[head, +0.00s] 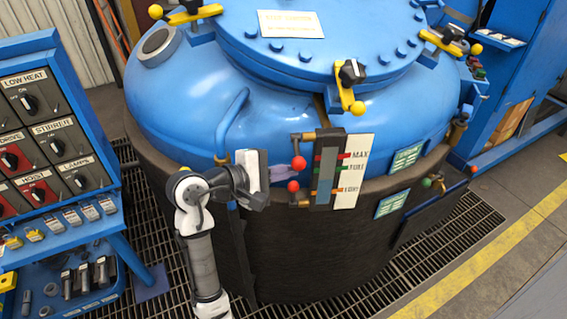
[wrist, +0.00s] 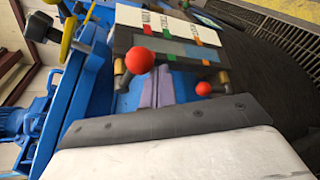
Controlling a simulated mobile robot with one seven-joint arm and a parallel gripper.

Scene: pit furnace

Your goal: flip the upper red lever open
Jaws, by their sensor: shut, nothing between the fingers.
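The level gauge (head: 327,172) is mounted on the furnace's front, with a white MAX-to-LOW scale (head: 352,171) beside it. The upper red lever's ball (head: 299,163) is by its upper left side; a lower red ball (head: 293,186) sits below. My gripper (head: 288,171) comes from the left, its shut, empty fingers reaching between the two balls. In the wrist view the gripper fingers (wrist: 165,85) are pressed together, with the upper red ball (wrist: 139,60) just to their left and the lower red ball (wrist: 204,88) to their right. I cannot tell whether they touch either ball.
The blue furnace lid (head: 310,45) carries yellow clamps, one (head: 350,90) above the gauge. A bent blue pipe (head: 230,122) rises behind my wrist. A control panel (head: 50,130) stands on the left. Grating (head: 445,235) and open floor lie to the right.

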